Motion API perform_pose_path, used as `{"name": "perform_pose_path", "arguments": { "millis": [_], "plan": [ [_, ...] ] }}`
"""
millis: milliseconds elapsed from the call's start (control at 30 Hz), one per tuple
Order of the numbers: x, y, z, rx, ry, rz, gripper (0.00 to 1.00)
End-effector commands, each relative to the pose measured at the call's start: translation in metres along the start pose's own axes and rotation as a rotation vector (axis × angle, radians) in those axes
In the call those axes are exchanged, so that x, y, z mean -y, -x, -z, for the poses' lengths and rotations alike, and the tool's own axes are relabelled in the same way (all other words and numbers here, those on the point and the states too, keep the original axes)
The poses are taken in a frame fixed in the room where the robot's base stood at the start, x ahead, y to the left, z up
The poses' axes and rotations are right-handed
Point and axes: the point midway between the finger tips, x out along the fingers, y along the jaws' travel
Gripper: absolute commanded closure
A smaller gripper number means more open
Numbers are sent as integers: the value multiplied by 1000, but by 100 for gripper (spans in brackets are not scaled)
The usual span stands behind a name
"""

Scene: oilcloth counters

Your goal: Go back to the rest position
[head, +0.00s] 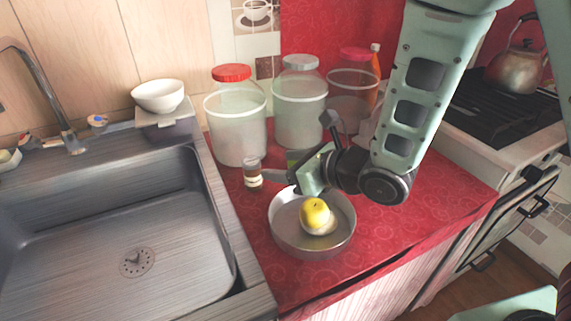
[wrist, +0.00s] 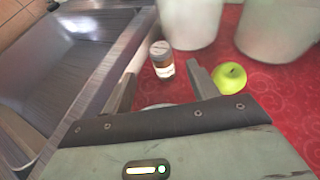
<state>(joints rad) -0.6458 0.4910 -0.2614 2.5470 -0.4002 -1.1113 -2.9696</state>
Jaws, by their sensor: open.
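My gripper (head: 280,181) hangs above the red counter, near the back rim of a round metal pan (head: 283,236). In the wrist view its two fingers (wrist: 161,73) are spread apart with nothing held between them. A yellow apple (head: 314,213) lies in the pan, with a pale thing under or beside it that I cannot make out. A small jar (head: 252,174) with brown and white bands stands beyond the fingers, and also shows in the wrist view (wrist: 162,62). A green apple (wrist: 229,77) lies right of the fingers in the wrist view; my gripper mostly hides that spot in the head view.
Large lidded jars (head: 236,128) (head: 299,112) (head: 352,98) line the back of the counter, with an orange bottle (head: 374,66) behind. A sink (head: 110,235) is on the left, with a white bowl (head: 158,95) behind it. A stove with a kettle (head: 515,68) is right. The counter's front right is clear.

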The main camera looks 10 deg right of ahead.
Motion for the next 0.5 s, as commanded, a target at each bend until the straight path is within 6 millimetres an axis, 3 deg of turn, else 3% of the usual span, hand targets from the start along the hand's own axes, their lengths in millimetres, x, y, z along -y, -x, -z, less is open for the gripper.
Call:
{"name": "perform_pose_path", "arguments": {
  "millis": [333,500],
  "plan": [
    [0,0,0,0,0,0,41],
    [-1,7,-7,-61,-211,30,41]
  ]
}}
